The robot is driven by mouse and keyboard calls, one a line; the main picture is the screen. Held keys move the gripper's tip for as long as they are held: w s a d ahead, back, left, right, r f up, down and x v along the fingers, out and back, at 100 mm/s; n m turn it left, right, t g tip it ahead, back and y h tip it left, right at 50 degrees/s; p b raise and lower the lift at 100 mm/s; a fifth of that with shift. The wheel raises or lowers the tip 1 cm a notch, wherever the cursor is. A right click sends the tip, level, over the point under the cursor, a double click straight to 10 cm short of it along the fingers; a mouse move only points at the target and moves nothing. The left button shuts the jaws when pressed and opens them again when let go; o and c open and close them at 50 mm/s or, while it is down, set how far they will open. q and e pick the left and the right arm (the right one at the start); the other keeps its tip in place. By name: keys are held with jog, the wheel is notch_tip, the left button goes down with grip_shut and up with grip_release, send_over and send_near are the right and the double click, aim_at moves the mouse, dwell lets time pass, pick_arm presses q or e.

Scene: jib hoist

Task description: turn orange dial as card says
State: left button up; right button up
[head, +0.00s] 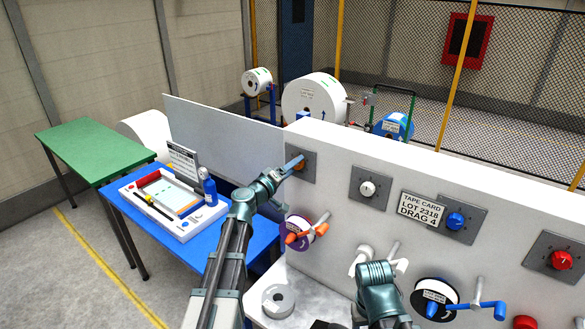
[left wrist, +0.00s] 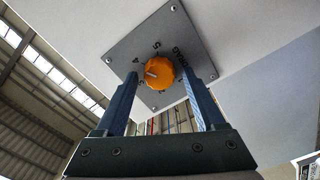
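The orange dial (head: 299,165) sits on a grey plate (head: 307,176) at the left end of the white panel. In the left wrist view the dial (left wrist: 159,73) lies between the fingers; its pale mark points left, roughly toward the 4 side, but I cannot tell the exact setting. My left gripper (head: 288,168) is at the dial, and in the wrist view its fingers (left wrist: 162,92) stand apart on either side, with a gap showing.
White (head: 367,188), blue (head: 455,221) and red (head: 561,260) dials sit farther right on the panel. Below are tape rolls, one with an orange handle (head: 301,235) and one with a blue handle (head: 480,306). A blue table (head: 140,222) with a tray stands left.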

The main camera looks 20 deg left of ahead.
dwell(0.3)
pick_arm(q)
jog(key=v, duration=1.3)
jog(key=shift+s+a, duration=0.15)
jog(key=shift+s, duration=0.2)
jog(key=s+d+f+m+g+h+b, duration=0.1)
jog(key=s+d+f+m+g+b, duration=0.3)
jog(key=d+f, duration=0.55)
jog(key=s+d+f+m+g+h+b, duration=0.2)
jog(key=s+d+f+m+g, duration=0.3)
jog(key=d+f, duration=0.5)
jog(key=s+d+f+m+g+y+b, duration=0.2)
jog(key=s+f+g+y+b, duration=0.5)
jog(key=s+f+y, duration=0.3)
jog(key=s+f+g, duration=0.1)
jog(key=s+f, duration=0.3)
jog(key=f, duration=0.1)
jog(key=shift+m+y, duration=0.3)
jog(key=shift+m, duration=0.1)
